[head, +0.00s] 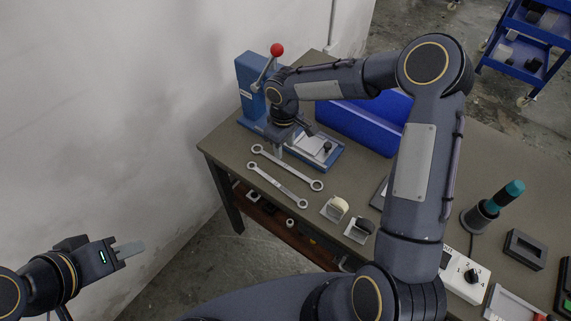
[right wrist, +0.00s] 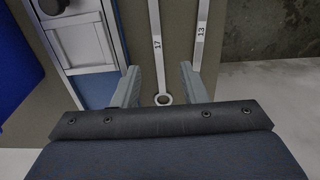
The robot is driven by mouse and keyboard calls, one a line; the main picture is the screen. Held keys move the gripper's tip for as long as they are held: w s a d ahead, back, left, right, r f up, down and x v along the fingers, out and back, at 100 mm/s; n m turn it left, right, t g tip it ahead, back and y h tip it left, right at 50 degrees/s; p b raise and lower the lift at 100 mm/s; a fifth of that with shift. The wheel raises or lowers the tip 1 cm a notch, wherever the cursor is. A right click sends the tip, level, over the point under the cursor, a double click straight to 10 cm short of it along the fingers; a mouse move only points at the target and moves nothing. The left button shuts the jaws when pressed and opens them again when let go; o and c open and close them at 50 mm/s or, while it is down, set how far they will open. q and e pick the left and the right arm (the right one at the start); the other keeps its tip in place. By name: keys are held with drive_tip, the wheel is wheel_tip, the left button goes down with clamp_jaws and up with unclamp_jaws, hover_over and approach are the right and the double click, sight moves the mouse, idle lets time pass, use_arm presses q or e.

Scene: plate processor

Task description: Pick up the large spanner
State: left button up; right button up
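The large spanner (head: 285,166), marked 17 in the right wrist view (right wrist: 157,45), lies flat on the bench, nearer the blue press. A smaller spanner (head: 277,185), marked 13 (right wrist: 201,38), lies beside it toward the bench edge. My right gripper (head: 279,151) is open and empty near the large spanner's left end. In the right wrist view its fingers (right wrist: 159,70) stand on either side of the large spanner, with its ring end between them. Whether they are at its height is unclear. My left gripper (head: 130,249) is off the bench at lower left; its finger opening cannot be made out.
The blue press (head: 250,80) with a red-knobbed lever stands close behind my right gripper. A blue bin (head: 360,122) is right of it, partly behind my right arm. Small blocks (head: 335,208) lie right of the spanners. A wall runs along the left.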

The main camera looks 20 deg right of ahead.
sight(284, 165)
drive_tip(key=f, duration=0.2)
drive_tip(key=f+p, duration=0.1)
drive_tip(key=f, duration=0.5)
drive_tip(key=shift+w+p, duration=0.25)
drive_tip(key=shift+p, duration=0.05)
clamp_jaws()
